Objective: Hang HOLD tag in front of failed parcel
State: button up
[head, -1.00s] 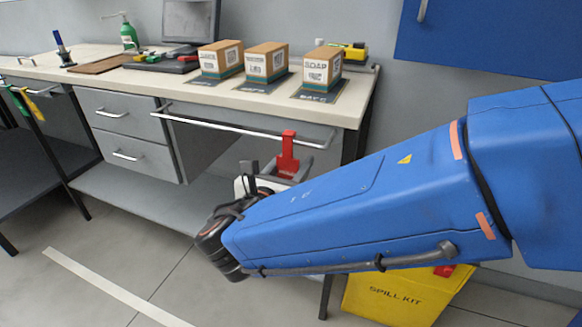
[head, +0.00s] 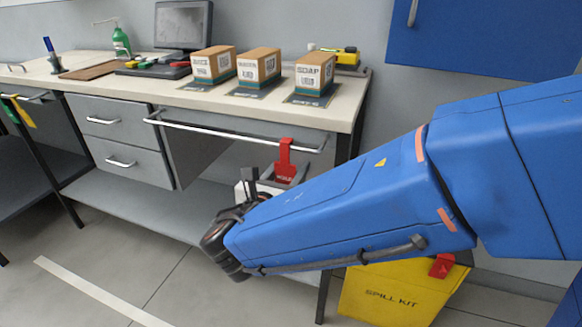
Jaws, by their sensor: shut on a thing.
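My gripper (head: 280,180), partly hidden behind my arm, is shut on the lower part of the red HOLD tag (head: 286,160). The tag is upright, with its top in front of the bench's front rail (head: 235,134), near the rail's right end. I cannot tell whether its hook is over the rail or just short of it. Three cartons stand on dark mats on the bench: a left parcel (head: 214,64), a middle parcel (head: 259,67) and a right parcel (head: 315,73) labelled SOAP. The tag is below and between the middle and right parcels. No fail mark is readable.
The bench top (head: 205,98) also carries a monitor (head: 183,25), a green bottle (head: 121,42) and a yellow device (head: 347,56). Yellow and green tags (head: 22,112) hang at far left. A yellow spill kit (head: 390,297) stands on the floor below my arm.

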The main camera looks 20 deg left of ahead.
jog(key=o, duration=1.3)
jog(key=shift+s, duration=0.1)
jog(key=s, duration=0.5)
jog(key=s+a+r, duration=0.1)
jog(key=s, duration=1.1)
jog(key=shift+a+r, duration=0.15)
